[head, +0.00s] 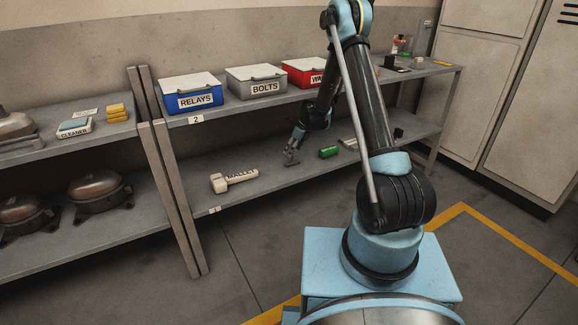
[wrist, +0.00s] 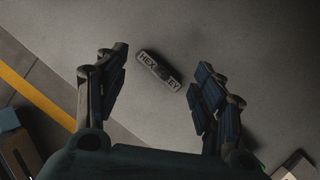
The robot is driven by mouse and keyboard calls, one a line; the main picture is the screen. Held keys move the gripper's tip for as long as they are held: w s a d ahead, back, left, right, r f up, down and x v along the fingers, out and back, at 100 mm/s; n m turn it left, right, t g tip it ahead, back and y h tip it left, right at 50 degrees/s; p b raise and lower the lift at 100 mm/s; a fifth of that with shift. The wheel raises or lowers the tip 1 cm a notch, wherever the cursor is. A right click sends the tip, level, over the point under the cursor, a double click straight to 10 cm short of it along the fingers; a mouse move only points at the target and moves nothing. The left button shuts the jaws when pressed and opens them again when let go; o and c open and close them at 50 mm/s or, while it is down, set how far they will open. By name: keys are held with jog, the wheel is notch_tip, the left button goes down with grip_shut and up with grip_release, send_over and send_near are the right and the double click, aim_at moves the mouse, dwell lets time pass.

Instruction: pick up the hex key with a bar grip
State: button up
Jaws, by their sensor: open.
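In the head view my gripper (head: 291,157) hangs over the lower shelf, between the mallet and a green item. I cannot make out the hex key in the head view.
The lower shelf (head: 270,187) also bears the mallet (head: 233,180) at left and the green item (head: 328,152) at right. Above, the upper shelf carries a blue RELAYS box (head: 190,95), a grey BOLTS box (head: 257,82) and a red box (head: 303,73), limiting room overhead.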

jog(key=shift+s+x, duration=0.1)
jog(key=shift+x, duration=1.6)
jog(key=shift+s+x, duration=0.15)
jog(key=shift+x, duration=1.55)
jog(key=shift+d, duration=0.1)
jog(key=shift+c, duration=0.4)
grip_shut()
